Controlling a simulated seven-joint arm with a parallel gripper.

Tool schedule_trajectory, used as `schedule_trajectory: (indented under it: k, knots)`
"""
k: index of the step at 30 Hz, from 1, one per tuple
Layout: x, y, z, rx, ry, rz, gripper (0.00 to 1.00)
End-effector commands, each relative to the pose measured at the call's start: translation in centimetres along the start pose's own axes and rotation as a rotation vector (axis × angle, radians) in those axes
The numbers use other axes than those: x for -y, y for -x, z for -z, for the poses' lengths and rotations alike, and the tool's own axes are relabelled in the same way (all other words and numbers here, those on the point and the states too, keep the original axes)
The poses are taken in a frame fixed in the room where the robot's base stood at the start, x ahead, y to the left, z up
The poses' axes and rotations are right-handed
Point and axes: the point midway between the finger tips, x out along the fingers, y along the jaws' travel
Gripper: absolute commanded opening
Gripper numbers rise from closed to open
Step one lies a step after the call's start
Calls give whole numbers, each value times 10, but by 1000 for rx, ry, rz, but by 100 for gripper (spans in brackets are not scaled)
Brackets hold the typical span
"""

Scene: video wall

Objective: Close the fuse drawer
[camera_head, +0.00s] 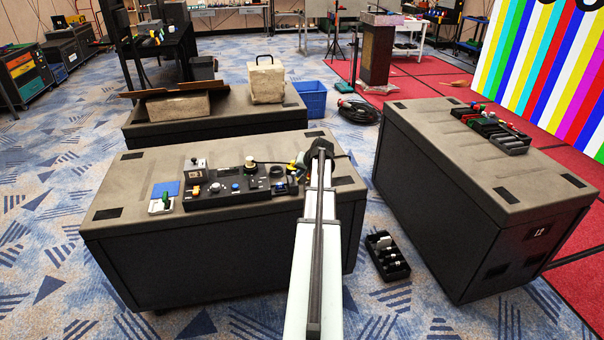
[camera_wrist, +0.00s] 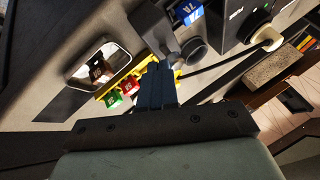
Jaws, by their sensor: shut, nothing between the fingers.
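In the wrist view, a yellow tray-like part holding a red and a green fuse-like block, which looks like the fuse drawer (camera_wrist: 142,62), sticks out beside a grey panel. How far it stands open I cannot tell. My gripper (camera_wrist: 160,66) is shut and empty, its dark fingers pointing at the yellow part and overlapping it in the picture; I cannot tell whether they touch. In the head view, my arm's end covers the right end of the control panel (camera_head: 215,199) and hides the fingers.
The panel stands on a dark case (camera_head: 130,208). In the wrist view, a dark round socket (camera_wrist: 193,52) and a black unit with a cable (camera_wrist: 205,70) lie right of the fingers. A black tray (camera_head: 388,262) is on the floor; another case (camera_head: 460,140) stands right.

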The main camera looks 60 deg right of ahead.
Motion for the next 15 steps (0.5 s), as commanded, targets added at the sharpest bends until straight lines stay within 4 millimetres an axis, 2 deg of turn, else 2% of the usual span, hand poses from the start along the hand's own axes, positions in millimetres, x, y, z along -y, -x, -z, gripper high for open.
schedule_trajectory:
  k: [9,15]
  knots:
    - [51,-14,-25,2,3,3,0]
    - [69,-19,-33,1,2,1,0]
